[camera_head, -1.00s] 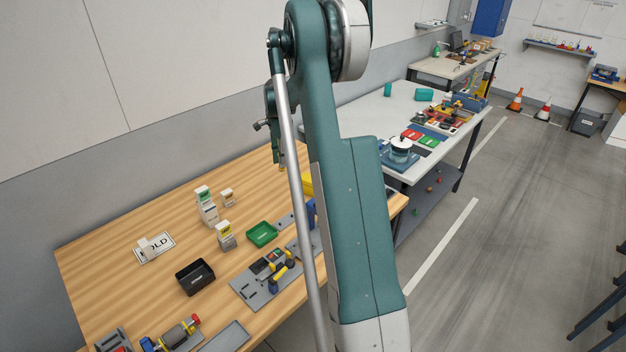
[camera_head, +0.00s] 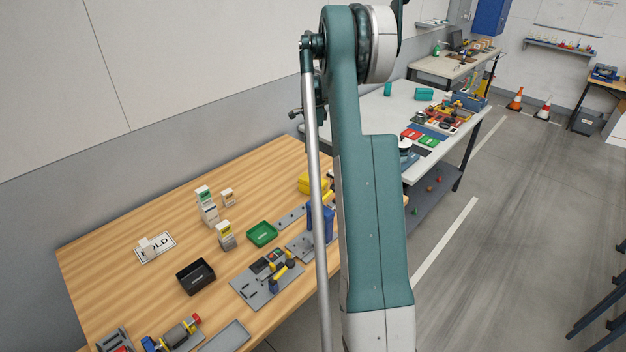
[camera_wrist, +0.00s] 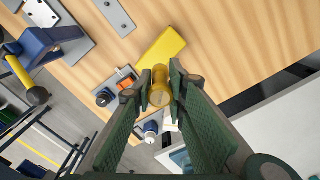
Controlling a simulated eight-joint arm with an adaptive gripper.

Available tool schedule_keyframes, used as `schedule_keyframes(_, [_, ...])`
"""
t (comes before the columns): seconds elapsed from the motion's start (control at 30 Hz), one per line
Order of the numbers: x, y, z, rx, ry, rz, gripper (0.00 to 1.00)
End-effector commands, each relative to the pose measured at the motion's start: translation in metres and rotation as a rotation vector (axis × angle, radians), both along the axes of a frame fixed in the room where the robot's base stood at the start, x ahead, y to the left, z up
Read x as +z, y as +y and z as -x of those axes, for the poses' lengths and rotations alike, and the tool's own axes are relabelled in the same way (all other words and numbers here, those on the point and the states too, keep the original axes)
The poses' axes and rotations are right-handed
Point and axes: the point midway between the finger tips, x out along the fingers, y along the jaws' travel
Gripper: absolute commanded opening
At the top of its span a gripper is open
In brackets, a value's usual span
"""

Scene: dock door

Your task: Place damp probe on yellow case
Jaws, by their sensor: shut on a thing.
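My gripper (camera_wrist: 161,76) is shut in the wrist view on a yellow-amber cylindrical thing, which I take for the damp probe (camera_wrist: 160,94). Its rounded end faces the camera; its far end is hard to make out. The yellow case (camera_wrist: 163,46) lies on the wooden bench just beyond the fingertips. The held probe overlaps its near edge in the picture; I cannot tell whether they touch. In the head view the yellow case (camera_head: 312,182) shows at the bench's right end, partly covered by my arm. My gripper is hidden there.
Beside the case are a blue holder (camera_wrist: 50,43) and grey plates (camera_wrist: 114,15). A green tray (camera_head: 262,234), black bin (camera_head: 195,276) and small boxes stand further left on the bench (camera_head: 110,275). A white table (camera_head: 360,107) stands beyond a gap.

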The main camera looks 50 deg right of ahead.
Motion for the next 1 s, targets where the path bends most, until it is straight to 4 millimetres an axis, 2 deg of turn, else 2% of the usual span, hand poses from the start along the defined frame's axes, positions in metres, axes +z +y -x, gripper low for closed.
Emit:
schedule_keyframes(0.17, [-0.009, 0.0, 0.0, 0.0, 0.0, 0.0, 0.03])
schedule_keyframes(0.6, [-0.06, 0.0, 0.0, 0.0, 0.0, 0.0, 0.03])
schedule_keyframes(1.0, [-0.064, 0.0, 0.0, 0.0, 0.0, 0.0, 0.03])
